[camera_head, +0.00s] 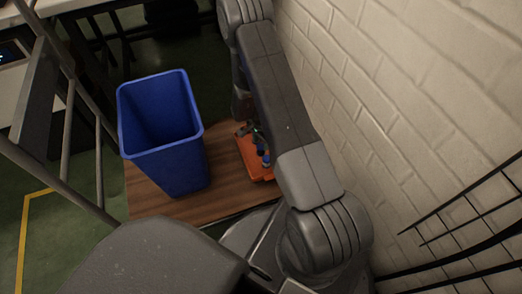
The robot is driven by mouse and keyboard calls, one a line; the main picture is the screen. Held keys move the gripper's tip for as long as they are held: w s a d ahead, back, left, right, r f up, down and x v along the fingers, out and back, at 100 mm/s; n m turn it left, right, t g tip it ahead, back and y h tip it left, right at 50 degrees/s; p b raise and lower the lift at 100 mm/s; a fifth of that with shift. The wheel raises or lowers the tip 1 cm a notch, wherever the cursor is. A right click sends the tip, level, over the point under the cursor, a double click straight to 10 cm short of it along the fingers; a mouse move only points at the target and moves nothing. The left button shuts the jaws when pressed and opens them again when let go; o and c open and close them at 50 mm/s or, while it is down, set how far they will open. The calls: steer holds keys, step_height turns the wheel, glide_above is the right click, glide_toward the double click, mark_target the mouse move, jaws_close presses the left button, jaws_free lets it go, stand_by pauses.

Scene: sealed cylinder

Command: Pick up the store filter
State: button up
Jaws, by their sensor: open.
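An orange tray (253,157) lies on the brown wooden board, partly covered by my arm. Small blue pieces (262,150) stand in it, too small to tell which one is the store filter. My gripper (249,131) is open, a small dark shape just over the far end of the tray. My own forearm hides part of it and the tray's right side. I cannot tell whether its fingers touch anything.
A tall, empty-looking blue bin (180,155) stands on the wooden board (150,203) left of the tray. A white brick wall (410,110) runs close along the right. A black wire rack (470,215) is at lower right. Dark metal frames stand at left.

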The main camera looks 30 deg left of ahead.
mark_target(261, 146)
step_height(261, 146, down, 5)
steer(key=shift+a+f+b, duration=0.1)
steer(key=shift+f+b, duration=0.05)
steer(key=shift+b, duration=0.95)
steer(key=shift+c, duration=0.2)
steer(key=c, duration=0.7)
